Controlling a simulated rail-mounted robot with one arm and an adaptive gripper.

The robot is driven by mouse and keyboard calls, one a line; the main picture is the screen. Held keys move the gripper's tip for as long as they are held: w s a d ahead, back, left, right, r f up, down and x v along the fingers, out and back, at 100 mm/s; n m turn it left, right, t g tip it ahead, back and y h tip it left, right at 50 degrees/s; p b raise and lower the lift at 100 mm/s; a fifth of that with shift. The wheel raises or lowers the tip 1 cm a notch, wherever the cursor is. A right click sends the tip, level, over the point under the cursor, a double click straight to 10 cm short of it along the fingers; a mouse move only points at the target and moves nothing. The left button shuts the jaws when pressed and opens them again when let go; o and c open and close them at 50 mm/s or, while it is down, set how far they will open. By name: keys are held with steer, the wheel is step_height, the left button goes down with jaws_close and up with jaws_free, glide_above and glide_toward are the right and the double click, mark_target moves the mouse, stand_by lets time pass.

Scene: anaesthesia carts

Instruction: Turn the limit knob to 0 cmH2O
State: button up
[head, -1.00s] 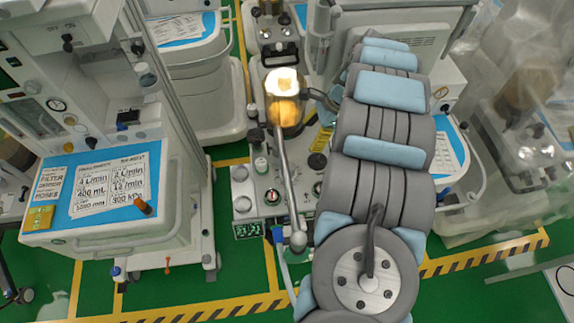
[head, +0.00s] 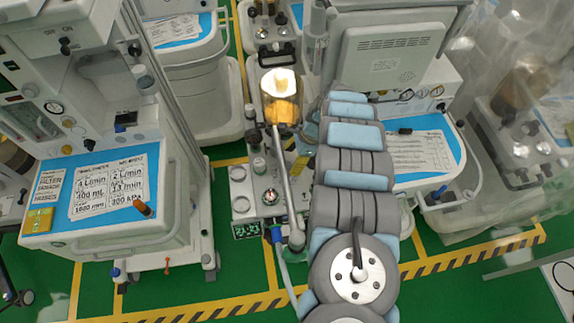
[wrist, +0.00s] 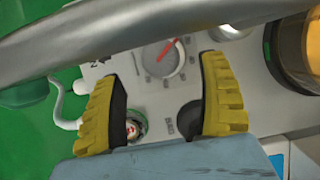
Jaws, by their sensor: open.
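In the wrist view a small round control with a red and white centre (wrist: 132,130) sits beside the inner side of the left finger. I cannot read the lettering, so I cannot tell for sure which control is the limit knob. My gripper (wrist: 165,98) is open, its yellow-backed fingers spread over the panel with nothing held between them. A round dial with a red pointer (wrist: 162,57) is above, between the fingers. In the head view my arm hides the gripper.
A grey metal tube (head: 289,185) crosses in front of the panel and close to the wrist camera. An amber canister (head: 281,98) stands behind. A green digital display (head: 247,229) and a gauge (head: 270,196) are on the panel. A cart (head: 110,190) stands left.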

steer(key=shift+x, duration=2.2)
steer(key=shift+w, duration=0.1)
steer(key=c, duration=1.2)
